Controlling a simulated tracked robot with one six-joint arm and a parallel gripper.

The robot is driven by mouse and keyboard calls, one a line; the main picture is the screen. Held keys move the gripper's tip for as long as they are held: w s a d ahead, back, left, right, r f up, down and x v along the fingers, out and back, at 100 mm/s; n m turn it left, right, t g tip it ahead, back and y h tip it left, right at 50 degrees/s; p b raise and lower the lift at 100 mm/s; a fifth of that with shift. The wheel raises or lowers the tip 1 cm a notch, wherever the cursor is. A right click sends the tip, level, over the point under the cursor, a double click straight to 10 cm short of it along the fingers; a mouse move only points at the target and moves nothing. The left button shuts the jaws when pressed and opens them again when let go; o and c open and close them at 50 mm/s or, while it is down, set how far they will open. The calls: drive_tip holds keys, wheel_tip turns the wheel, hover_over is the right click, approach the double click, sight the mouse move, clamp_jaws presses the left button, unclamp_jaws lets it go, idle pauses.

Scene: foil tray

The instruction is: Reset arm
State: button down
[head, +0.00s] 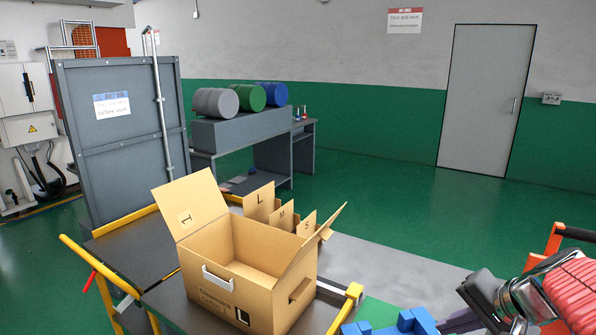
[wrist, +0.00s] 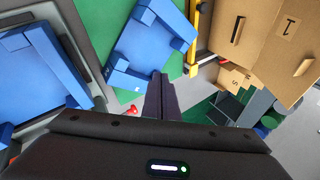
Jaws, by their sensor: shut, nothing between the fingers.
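My gripper (wrist: 158,78) shows in the wrist view with its two dark fingers together and nothing between them. Its fingertips point toward a blue, block-edged holder (wrist: 150,40), apart from it as far as I can tell. In the head view my arm is at the lower right, with a red ribbed cover; the fingertips are not clear there. A second blue holder (wrist: 35,80) sits in a grey tray at the left of the wrist view. A blue holder (head: 405,325) also shows at the bottom edge of the head view. I cannot make out a foil tray.
An open cardboard box (head: 235,260) marked L stands on a dark cart with yellow rails (head: 85,255). Smaller boxes (head: 285,215) stand behind it. A small red thing (wrist: 133,110) lies near the fingers. Green floor (head: 390,210) is clear toward the door.

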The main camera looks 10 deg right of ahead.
drive_tip(key=s+a+n+h, duration=0.1)
drive_tip(key=s+a+n, duration=0.3)
drive_tip(key=a, duration=0.5)
drive_tip(key=s+a+n+h, duration=0.1)
drive_tip(key=s+a+n, duration=0.4)
drive_tip(key=a, duration=0.5)
drive_tip(key=shift+s+r+n+g, duration=0.15)
drive_tip(key=shift+r+n+g, duration=0.25)
drive_tip(key=shift+n, duration=0.7)
